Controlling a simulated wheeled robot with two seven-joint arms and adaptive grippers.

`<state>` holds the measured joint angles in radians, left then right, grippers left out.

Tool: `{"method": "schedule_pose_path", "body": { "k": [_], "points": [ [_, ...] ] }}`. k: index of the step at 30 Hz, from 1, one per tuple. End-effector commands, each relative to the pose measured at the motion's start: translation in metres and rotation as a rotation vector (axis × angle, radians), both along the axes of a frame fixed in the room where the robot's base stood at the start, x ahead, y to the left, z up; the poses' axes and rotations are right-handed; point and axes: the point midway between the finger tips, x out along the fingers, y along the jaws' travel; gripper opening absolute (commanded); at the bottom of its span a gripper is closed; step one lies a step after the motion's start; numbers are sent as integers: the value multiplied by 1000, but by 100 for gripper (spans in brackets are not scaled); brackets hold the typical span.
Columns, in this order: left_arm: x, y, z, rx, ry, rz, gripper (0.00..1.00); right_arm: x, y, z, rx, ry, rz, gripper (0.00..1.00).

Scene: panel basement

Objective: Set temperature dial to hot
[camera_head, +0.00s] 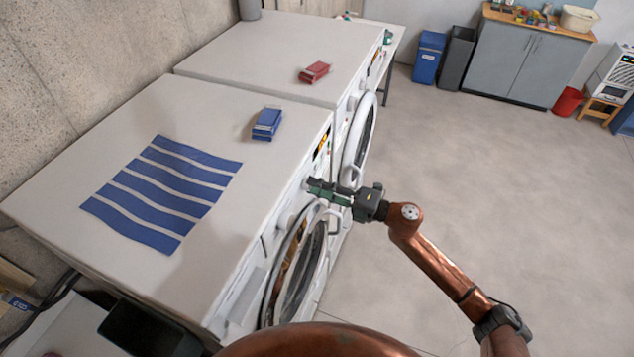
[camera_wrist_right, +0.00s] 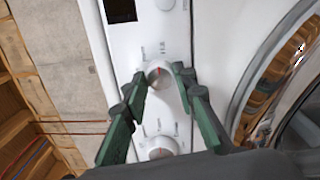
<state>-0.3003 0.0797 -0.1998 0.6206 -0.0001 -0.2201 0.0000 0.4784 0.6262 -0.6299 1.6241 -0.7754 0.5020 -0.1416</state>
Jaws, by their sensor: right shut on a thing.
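A white round dial (camera_wrist_right: 158,73) with a small red mark sits on the white front panel in the right wrist view. The green fingertips of my right gripper (camera_wrist_right: 159,78) are on both sides of it, shut on it. A second dial (camera_wrist_right: 160,149) shows between the fingers, nearer the wrist. The labels are too small to read, so I cannot tell which dial sets temperature. In the head view my right gripper (camera_head: 314,187) is at the front panel of the near washing machine (camera_head: 215,245). My left gripper is out of view.
The near machine's round door (camera_head: 298,262) stands just below the right gripper. The far machine's round door (camera_head: 360,140) stands close by. A blue-striped cloth (camera_head: 165,190) and a blue box (camera_head: 267,124) lie on top. The floor to the right is clear.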

Motion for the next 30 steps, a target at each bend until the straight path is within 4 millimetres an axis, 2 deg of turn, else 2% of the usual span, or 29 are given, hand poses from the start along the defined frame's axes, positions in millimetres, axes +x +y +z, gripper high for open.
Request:
{"method": "schedule_pose_path", "body": {
  "k": [9,26,27,30],
  "points": [
    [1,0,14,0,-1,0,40,1,-1,1,50,117,-5,1],
    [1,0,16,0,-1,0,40,1,-1,0,61,144,-4,1],
    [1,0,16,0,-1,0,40,1,-1,0,61,143,-4,28],
    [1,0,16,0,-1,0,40,1,-1,0,61,143,-3,35]
  ]
}}
